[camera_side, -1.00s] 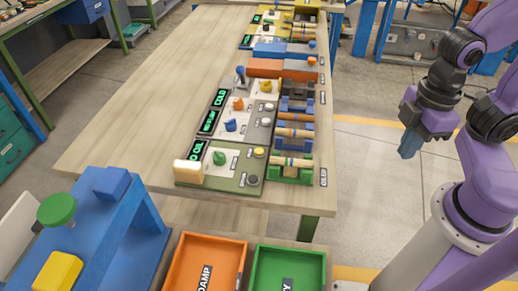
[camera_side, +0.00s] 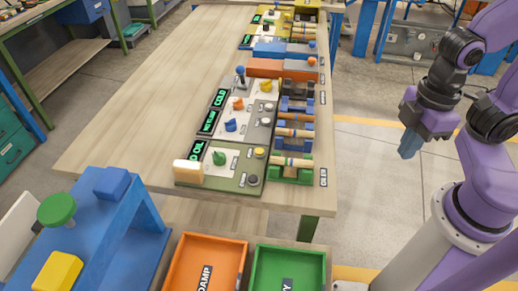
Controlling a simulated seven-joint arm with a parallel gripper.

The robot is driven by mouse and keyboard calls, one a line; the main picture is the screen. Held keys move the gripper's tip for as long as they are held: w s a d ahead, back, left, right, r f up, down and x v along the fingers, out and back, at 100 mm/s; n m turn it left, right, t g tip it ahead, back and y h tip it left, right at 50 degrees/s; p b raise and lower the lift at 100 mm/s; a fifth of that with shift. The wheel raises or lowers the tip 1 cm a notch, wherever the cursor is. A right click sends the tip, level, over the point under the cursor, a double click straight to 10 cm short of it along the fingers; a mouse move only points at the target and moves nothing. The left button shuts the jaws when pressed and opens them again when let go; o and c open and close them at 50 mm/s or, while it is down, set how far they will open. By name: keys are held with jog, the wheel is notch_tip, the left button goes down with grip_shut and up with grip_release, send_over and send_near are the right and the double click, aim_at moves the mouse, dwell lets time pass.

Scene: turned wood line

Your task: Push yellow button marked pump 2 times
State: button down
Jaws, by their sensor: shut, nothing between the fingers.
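A small yellow button (camera_side: 259,153) sits on the olive panel (camera_side: 222,184) at the near end of the wooden table. The labels beside the buttons are too small to read, so I cannot tell which is marked pump. My gripper (camera_side: 408,152) is shut and empty, pointing down over the floor to the right of the table, well apart from both buttons.
A dark button (camera_side: 254,180) and a green knob (camera_side: 219,158) share the olive panel. A green holder (camera_side: 292,173) with a striped wooden piece stands at its right. An orange tray (camera_side: 205,262) and a green tray (camera_side: 290,268) stand in front. The table's left side is bare.

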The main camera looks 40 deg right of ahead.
jog(key=w+a+f+m+y, duration=0.1)
jog(key=w+a+m+y, duration=0.3)
jog(key=a+m, duration=0.45)
jog(key=m+t, duration=0.8)
jog(key=m, duration=1.8)
send_over(262, 152)
jog(key=shift+f, duration=2.2)
jog(key=shift+f, duration=4.4)
jog(key=shift+f, duration=0.15)
